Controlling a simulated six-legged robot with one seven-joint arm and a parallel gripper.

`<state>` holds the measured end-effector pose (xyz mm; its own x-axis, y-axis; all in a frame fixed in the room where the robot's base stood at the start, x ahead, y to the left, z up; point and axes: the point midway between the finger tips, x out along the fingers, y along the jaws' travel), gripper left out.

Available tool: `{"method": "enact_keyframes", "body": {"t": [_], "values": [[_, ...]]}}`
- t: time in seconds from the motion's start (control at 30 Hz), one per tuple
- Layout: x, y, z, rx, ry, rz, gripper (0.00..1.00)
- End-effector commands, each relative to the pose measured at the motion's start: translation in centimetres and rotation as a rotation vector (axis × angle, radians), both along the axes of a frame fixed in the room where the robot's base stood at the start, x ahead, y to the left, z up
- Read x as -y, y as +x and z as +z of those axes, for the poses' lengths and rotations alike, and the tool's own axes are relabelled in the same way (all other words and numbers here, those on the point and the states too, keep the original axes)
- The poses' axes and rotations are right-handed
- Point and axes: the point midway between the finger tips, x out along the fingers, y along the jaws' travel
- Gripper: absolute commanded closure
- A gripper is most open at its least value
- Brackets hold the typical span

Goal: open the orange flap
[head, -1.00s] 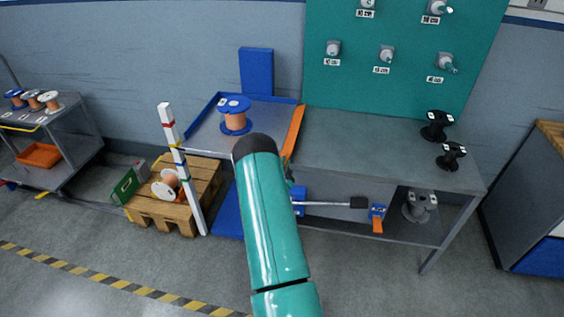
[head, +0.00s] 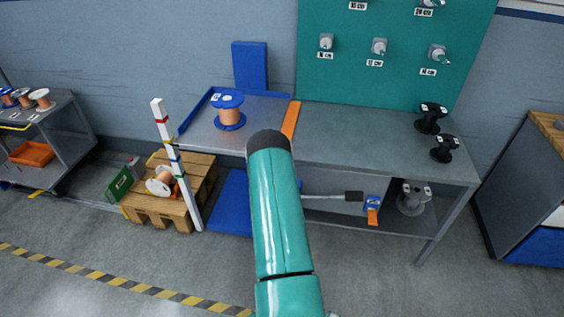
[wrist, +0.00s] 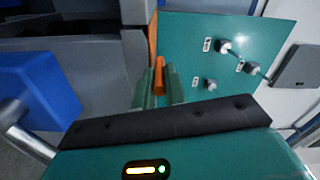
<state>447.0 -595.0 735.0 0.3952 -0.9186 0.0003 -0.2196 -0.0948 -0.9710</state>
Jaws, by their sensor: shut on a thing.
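The orange flap (head: 291,119) shows in the head view as a narrow strip at the right edge of the metal tray, where it meets the grey bench. My teal arm hides its near end. In the wrist view, an orange strip (wrist: 153,38) runs down beside the grey bench, and an orange piece sits between my gripper's green fingers (wrist: 160,87). My gripper is shut on this orange piece, which looks like part of the flap. In the head view my gripper is hidden behind my arm.
A blue-flanged copper spool (head: 229,112) stands on the tray (head: 200,130). Black spools (head: 430,118) stand at the bench's right. A striped post (head: 176,165) and a pallet (head: 155,208) are at left. A rod with a black end (head: 353,196) sticks out below the bench.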

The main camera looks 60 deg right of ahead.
Motion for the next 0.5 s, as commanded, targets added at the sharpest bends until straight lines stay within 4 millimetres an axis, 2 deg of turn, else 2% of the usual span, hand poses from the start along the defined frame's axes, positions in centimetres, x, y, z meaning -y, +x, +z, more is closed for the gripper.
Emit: {"method": "enact_keyframes", "body": {"t": [0.2, 0.23, 0.33, 0.5], "values": [[-0.15, 0.07, -0.11, -0.002, 0.002, 0.001, 1.00], [-0.15, 0.07, -0.11, -0.002, 0.002, 0.001, 0.85], [-0.13, 0.06, -0.11, -0.002, 0.002, 0.001, 0.66], [-0.07, 0.03, -0.06, -0.002, 0.000, 0.001, 0.66]]}}
